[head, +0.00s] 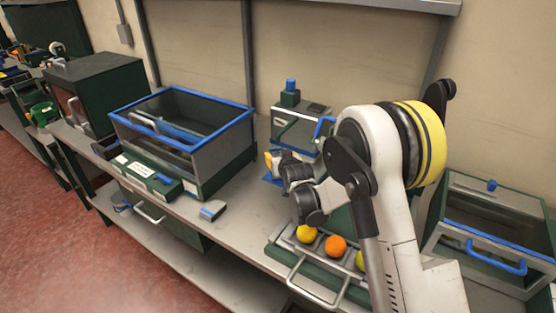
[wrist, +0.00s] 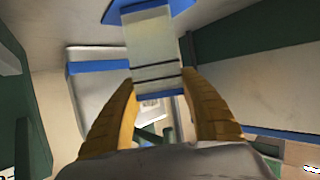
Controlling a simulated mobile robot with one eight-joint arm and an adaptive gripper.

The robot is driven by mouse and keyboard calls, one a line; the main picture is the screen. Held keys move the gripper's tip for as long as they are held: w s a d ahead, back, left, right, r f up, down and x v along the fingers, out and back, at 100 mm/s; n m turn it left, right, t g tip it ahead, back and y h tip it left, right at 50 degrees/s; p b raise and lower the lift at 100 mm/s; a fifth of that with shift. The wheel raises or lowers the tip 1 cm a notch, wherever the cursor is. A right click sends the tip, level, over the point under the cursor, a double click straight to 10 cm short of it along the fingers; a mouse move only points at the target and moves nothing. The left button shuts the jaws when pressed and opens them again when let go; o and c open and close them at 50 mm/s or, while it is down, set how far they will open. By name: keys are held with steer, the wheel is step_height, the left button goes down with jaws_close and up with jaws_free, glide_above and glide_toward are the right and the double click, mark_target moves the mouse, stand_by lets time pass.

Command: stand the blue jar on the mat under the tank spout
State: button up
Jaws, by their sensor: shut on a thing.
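My gripper (head: 274,160) is in front of the small tank (head: 298,128), which has a green and blue knob on top, at the back of the bench. In the wrist view the yellow fingers (wrist: 158,80) are shut on a pale, dark-banded body with a blue end, which I take for the blue jar (wrist: 154,50). In the head view the gripper and arm mostly hide the jar. A strip of the blue mat (head: 271,181) shows just below the gripper. The spout is not clear, and I cannot tell whether the jar touches the mat.
A blue-rimmed glass bin (head: 222,132) stands left of the small tank. A small grey and blue object (head: 212,211) lies near the bench front. A tray (head: 283,252) with an orange (head: 336,246) and other fruit is at the front. Another bin (head: 480,262) stands at the right.

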steer(key=shift+f, duration=0.2)
steer(key=o, duration=1.3)
steer(key=shift+r, duration=0.1)
steer(key=shift+s+r, duration=0.25)
steer(key=shift+r, duration=0.05)
steer(key=p+v, duration=0.3)
steer(key=v, duration=0.8)
steer(key=shift+s+d+r, duration=0.1)
steer(key=shift+s+d, duration=0.05)
steer(key=shift+s, duration=0.1)
